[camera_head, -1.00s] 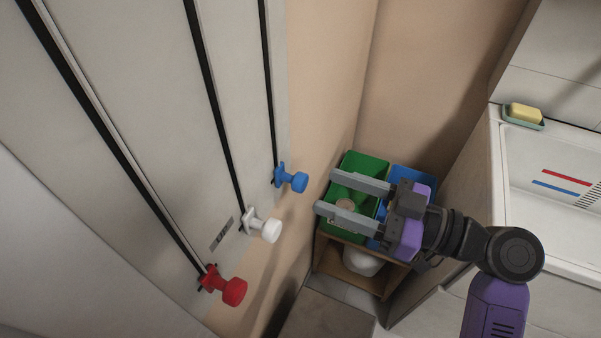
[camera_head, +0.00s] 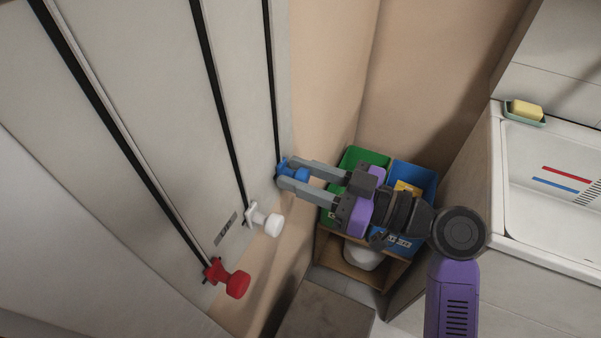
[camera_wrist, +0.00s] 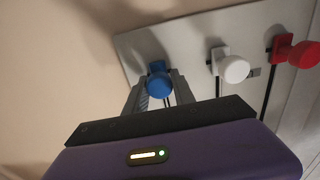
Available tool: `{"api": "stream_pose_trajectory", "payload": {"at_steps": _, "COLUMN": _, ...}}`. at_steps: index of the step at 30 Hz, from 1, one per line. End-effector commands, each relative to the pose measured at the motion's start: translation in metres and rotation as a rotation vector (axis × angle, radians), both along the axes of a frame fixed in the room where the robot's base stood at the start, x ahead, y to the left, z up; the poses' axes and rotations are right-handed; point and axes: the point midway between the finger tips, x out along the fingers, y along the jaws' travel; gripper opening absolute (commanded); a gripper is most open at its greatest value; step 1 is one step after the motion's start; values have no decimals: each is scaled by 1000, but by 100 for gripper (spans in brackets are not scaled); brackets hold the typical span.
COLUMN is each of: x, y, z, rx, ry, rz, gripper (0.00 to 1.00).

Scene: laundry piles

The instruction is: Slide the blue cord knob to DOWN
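The blue cord knob (camera_head: 296,172) sits at the lower end of the rightmost black slot on the pale wall panel. My gripper (camera_head: 286,172) has reached it, with one finger on each side of the knob. In the wrist view the blue knob (camera_wrist: 158,84) shows between the two fingertips (camera_wrist: 160,82). The fingers are apart; whether they touch the knob I cannot tell. The panel's small label (camera_head: 225,228) is too small to read.
A white knob (camera_head: 266,221) and a red knob (camera_head: 229,279) sit on neighbouring slots to the left. Green (camera_head: 354,158) and blue (camera_head: 424,178) bins stand on a wooden shelf behind my gripper. A white sink (camera_head: 497,165) with soap is at right.

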Motion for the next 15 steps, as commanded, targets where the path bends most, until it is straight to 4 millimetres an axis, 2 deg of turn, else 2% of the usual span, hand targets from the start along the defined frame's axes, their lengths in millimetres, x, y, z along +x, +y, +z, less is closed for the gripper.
{"api": "stream_pose_trajectory", "payload": {"at_steps": 1, "x": 0, "y": 0, "z": -1, "rx": -1, "ry": 0, "rz": 0, "gripper": 12}}
{"api": "stream_pose_trajectory", "payload": {"at_steps": 3, "x": 0, "y": 0, "z": -1, "rx": -1, "ry": 1, "rz": 0, "gripper": 0}}
{"api": "stream_pose_trajectory", "payload": {"at_steps": 15, "x": 0, "y": 0, "z": -2, "rx": -3, "ry": 3, "rz": 1, "gripper": 0}}
